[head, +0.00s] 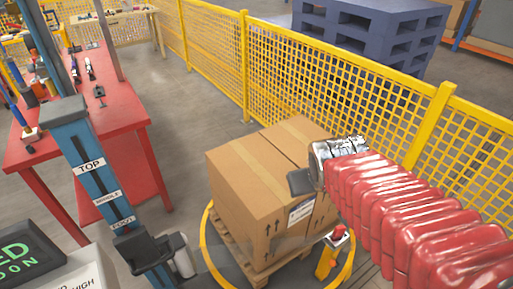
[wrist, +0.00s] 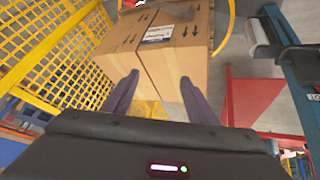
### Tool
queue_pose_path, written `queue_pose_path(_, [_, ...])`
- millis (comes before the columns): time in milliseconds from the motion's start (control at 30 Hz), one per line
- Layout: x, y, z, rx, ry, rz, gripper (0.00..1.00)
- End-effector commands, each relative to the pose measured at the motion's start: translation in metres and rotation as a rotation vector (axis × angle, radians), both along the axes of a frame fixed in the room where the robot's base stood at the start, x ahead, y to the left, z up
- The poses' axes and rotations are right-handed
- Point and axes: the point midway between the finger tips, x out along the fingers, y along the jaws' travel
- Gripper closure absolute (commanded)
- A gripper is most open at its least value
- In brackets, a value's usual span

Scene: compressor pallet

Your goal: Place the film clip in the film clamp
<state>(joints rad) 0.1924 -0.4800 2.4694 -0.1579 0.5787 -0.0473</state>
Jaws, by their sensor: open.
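My gripper (wrist: 158,92) is open and empty in the wrist view, its two dark fingers apart with the cartons behind them. In the head view its dark end (head: 301,181) is in front of the cartons' upper right side. A small red-topped piece (head: 338,236) sits on a short yellow post at the pallet's front right corner; I cannot tell whether it is the film clip or the film clamp. A small dark piece (head: 99,92) lies on the red table; I cannot tell what it is.
Brown cartons (head: 243,195) stand on a wooden pallet (head: 232,248) inside a yellow ring (head: 207,240). A blue column (head: 92,165) labelled TOP stands left, with a dark carriage (head: 150,248) low on it. A red table (head: 112,122) is behind it. Yellow mesh fence (head: 285,75) runs behind.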

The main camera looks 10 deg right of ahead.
Motion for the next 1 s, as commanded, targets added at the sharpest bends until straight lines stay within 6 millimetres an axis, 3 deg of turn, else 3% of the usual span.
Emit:
queue_pose_path(200, [-0.041, 0.051, 0.02, 0.09, 0.022, 0.038, 0.47])
queue_pose_path(400, [-0.074, 0.085, 0.029, 0.157, 0.053, 0.074, 0.47])
queue_pose_path(567, [-0.083, 0.093, 0.03, 0.173, 0.064, 0.082, 0.47])
queue_pose_path(1000, [-0.082, 0.092, 0.03, 0.172, 0.064, 0.081, 0.47])
